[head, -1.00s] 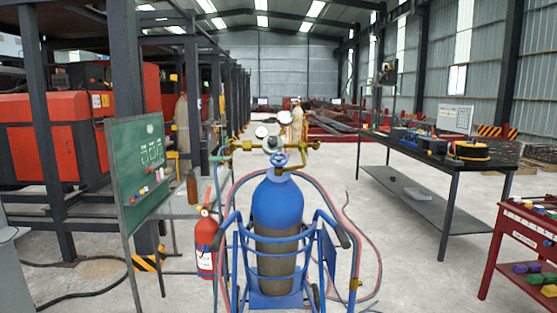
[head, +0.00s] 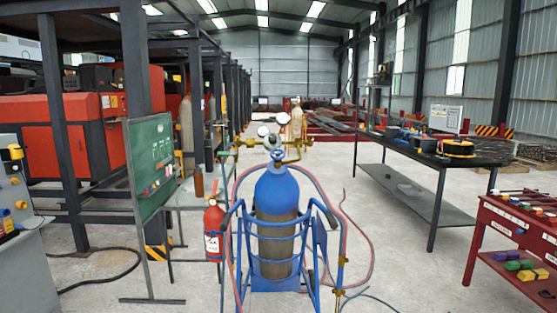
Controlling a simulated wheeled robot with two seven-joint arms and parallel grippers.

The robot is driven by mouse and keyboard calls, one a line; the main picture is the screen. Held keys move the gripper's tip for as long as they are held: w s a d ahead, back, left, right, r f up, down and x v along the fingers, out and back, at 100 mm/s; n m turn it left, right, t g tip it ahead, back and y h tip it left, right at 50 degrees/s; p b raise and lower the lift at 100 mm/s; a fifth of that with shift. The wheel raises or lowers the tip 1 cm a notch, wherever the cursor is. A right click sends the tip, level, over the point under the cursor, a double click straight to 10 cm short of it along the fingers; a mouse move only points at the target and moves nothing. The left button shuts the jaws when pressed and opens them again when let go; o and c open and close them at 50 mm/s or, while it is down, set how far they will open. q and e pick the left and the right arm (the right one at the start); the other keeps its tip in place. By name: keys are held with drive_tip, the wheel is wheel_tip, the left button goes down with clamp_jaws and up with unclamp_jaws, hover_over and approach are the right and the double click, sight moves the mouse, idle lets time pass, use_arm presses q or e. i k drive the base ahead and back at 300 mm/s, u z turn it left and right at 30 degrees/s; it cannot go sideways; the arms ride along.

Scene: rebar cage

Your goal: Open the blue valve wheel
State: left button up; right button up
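A blue valve wheel (head: 277,154) sits on top of a blue gas cylinder (head: 276,192), just below the brass fittings and two round gauges (head: 268,136). The cylinder stands upright in a blue tubular cart (head: 279,236) in the middle of the head view. The wheel is small here, and how far it is turned cannot be told. Neither of my grippers shows in the head view.
A red fire extinguisher (head: 214,231) and a green board (head: 151,163) stand left of the cart. Hoses (head: 372,240) loop on the floor to its right. A black table (head: 432,188) and red workbench (head: 520,234) stand at right. Floor between cart and workbench is mostly clear.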

sight(277, 157)
drive_tip(key=u, duration=0.9)
drive_tip(key=i, duration=2.65)
drive_tip(key=z, duration=0.85)
